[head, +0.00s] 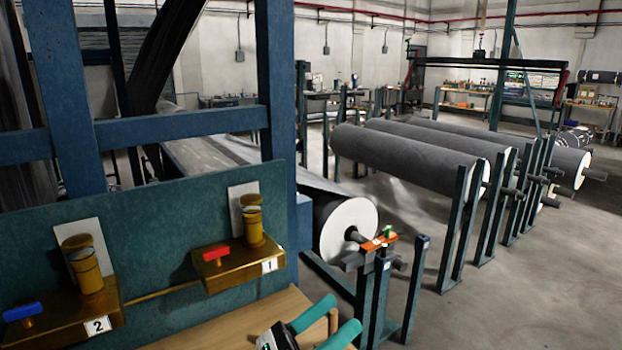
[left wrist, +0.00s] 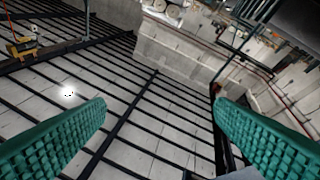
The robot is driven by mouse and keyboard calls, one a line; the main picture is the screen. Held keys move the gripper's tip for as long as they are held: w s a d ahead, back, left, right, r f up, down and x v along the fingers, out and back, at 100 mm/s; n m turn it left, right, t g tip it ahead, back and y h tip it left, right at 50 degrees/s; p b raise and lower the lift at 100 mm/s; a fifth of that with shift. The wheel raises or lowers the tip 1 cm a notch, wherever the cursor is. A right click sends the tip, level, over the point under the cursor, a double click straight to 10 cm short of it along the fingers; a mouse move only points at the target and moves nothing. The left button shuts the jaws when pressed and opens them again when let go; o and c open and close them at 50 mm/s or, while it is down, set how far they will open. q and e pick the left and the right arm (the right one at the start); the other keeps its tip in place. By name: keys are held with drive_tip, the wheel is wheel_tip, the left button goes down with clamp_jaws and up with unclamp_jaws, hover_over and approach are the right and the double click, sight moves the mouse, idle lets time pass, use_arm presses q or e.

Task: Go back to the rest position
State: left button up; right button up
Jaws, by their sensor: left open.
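My left gripper (head: 342,312) shows at the bottom middle of the head view, with two teal fingers apart. It is in front of the wooden bench top (head: 285,315) and to the right of the green panel (head: 170,215). In the left wrist view, the ribbed teal fingers of my left gripper (left wrist: 160,108) stand wide apart with nothing between them. My right gripper is not in view.
Brass fixtures labelled 1 (head: 245,268) and 2 (head: 70,315) sit on the panel, with red (head: 216,254) and blue (head: 22,311) handles. A blue post (head: 278,120) rises behind. Grey rolls (head: 405,160) rest on stands at right. Floor (head: 520,300) at lower right is clear.

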use_arm(q)
drive_tip(key=w+a+f+n+t+y, duration=0.2)
drive_tip(key=a+f+n+t+y, duration=0.2)
drive_tip(key=a+n+y, duration=0.6)
drive_tip(key=w+a+f+n+t+y, duration=0.2)
drive_tip(key=a+f+n+t+y, duration=0.25)
drive_tip(key=n, duration=1.05)
drive_tip(key=s+a+f+n+g+y, duration=0.4)
drive_tip(key=a+f+n+g+y, duration=0.15)
drive_tip(key=f+n, duration=0.3)
drive_tip(key=s+a+f+n+g, duration=0.2)
drive_tip(key=s+f+n+g, duration=0.25)
drive_tip(key=s+f, duration=0.4)
drive_tip(key=s+a+f+n+g, duration=0.1)
drive_tip(key=s+f+n+g, duration=0.4)
drive_tip(key=s, duration=0.7)
wheel_tip(320, 180, down, 25)
drive_tip(key=m+g, duration=0.1)
drive_tip(key=g, duration=0.1)
drive_tip(key=s+a+f+g, duration=0.1)
drive_tip(key=s+a+f, duration=0.2)
drive_tip(key=s+f, duration=1.4)
drive_tip(key=shift+f+m, duration=0.25)
drive_tip(key=shift+m, duration=0.05)
